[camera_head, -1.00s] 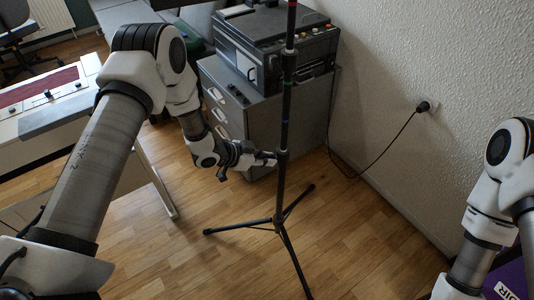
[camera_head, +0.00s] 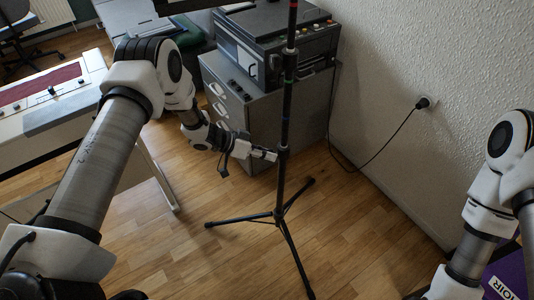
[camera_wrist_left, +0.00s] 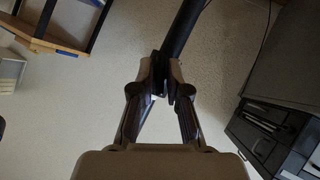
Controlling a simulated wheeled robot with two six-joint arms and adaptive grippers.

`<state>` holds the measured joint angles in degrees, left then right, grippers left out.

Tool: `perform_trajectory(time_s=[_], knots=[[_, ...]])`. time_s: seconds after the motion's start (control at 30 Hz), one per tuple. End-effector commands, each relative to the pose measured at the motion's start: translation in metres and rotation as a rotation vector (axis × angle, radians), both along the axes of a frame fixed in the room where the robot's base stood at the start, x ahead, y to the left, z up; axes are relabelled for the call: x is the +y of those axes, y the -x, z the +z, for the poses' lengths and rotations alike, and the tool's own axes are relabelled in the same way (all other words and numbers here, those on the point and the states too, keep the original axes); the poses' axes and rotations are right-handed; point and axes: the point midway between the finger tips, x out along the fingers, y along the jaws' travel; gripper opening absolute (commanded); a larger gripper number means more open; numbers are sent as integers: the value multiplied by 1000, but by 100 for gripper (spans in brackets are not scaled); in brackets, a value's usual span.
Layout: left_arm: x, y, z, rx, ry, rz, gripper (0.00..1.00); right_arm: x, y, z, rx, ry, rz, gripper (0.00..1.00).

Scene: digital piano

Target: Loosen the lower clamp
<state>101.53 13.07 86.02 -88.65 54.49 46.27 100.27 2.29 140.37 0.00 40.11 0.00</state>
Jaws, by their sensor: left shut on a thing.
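A black stand (camera_head: 285,118) rises on a tripod base (camera_head: 278,218) over the wood floor. An upper clamp (camera_head: 289,58) sits higher on the pole. My right arm shows at the right edge; its gripper is out of view.
A grey drawer cabinet (camera_head: 238,118) with a dark machine (camera_head: 272,45) on top stands close behind the pole. A cable runs to a wall socket (camera_head: 424,102). A purple item (camera_head: 508,275) is at the lower right. Floor around the tripod is clear.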

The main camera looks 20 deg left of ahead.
Motion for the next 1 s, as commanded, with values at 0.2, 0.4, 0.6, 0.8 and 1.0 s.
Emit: perform_trajectory(time_s=[0.2, 0.4, 0.6, 0.8, 1.0], knots=[[0, -1, 1, -3, 1, 1, 0, 0, 0, 0, 0, 0, 0, 40], [0, -1, 1, -2, 0, 1, 34, 0, 0, 0, 0, 0, 0, 40], [1, 0, 1, -2, 0, 1, 34, 0, 0, 0, 0, 0, 0, 40], [22, 8, 15, -2, 1, 5, 34, 0, 0, 0, 0, 0, 0, 40], [63, 26, 43, -5, 2, 6, 34, 0, 0, 0, 0, 0, 0, 40]])
